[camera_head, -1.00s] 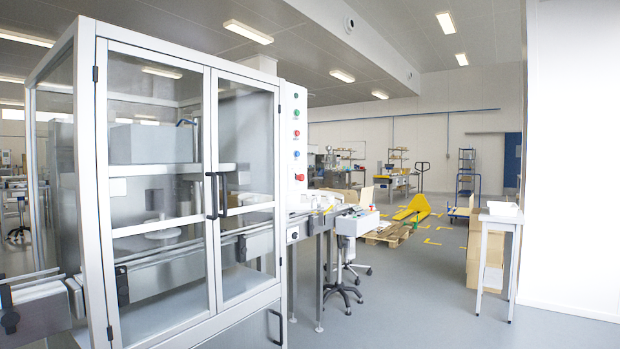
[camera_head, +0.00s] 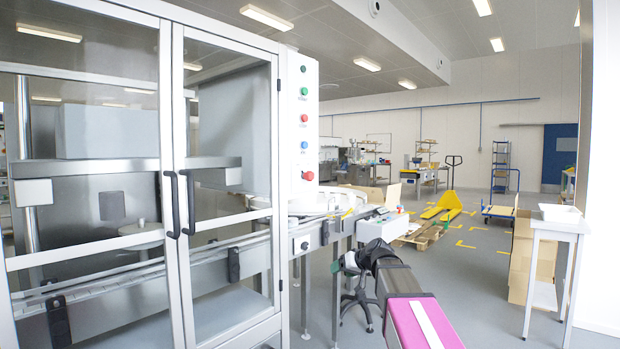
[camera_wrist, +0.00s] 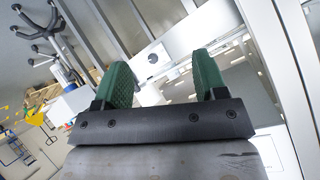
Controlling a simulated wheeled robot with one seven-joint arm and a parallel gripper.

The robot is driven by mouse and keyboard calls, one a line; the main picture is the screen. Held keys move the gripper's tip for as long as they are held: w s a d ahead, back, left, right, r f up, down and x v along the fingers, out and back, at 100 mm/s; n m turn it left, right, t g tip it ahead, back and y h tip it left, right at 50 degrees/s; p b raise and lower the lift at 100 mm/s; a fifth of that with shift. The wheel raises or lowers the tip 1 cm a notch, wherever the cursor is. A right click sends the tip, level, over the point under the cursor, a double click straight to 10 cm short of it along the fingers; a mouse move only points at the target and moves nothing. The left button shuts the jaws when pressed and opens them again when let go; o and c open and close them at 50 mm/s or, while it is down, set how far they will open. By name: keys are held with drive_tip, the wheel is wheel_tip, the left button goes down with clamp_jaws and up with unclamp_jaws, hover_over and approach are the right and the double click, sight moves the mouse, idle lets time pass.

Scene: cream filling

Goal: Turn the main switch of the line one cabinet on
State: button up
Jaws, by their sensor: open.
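A tall glass-doored metal cabinet (camera_head: 170,140) fills the left of the head view. Its side panel (camera_head: 303,80) carries green, red and blue buttons and a red knob (camera_head: 307,175). Below it, a small white box (camera_head: 303,262) on the conveyor frame bears a dark round knob (camera_head: 304,246). A similar white box with a dark knob (camera_wrist: 153,58) shows between my fingertips in the wrist view, beyond them and apart. No label is readable, and the knob's setting cannot be told. My gripper (camera_wrist: 165,78) has green fingers, open and empty.
The conveyor (camera_head: 255,250) passes through the cabinet and out to its right. A wheeled stool (camera_head: 362,300) stands beside it. A white side table (camera_head: 560,228) stands at right, and a yellow pallet truck (camera_head: 440,208) farther back.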

drive_tip(key=w+a+r+n+t+y, duration=0.1)
drive_tip(key=w+r+y, duration=0.1)
drive_tip(key=r, duration=0.6)
drive_tip(key=w+a+r+n+t+y, duration=0.1)
drive_tip(key=w+r, duration=0.1)
drive_tip(key=r, duration=0.6)
drive_tip(key=n+t+y, duration=0.2)
drive_tip(key=y, duration=0.1)
approach(312, 176)
drive_tip(key=x, duration=1.1)
drive_tip(key=c, duration=0.9)
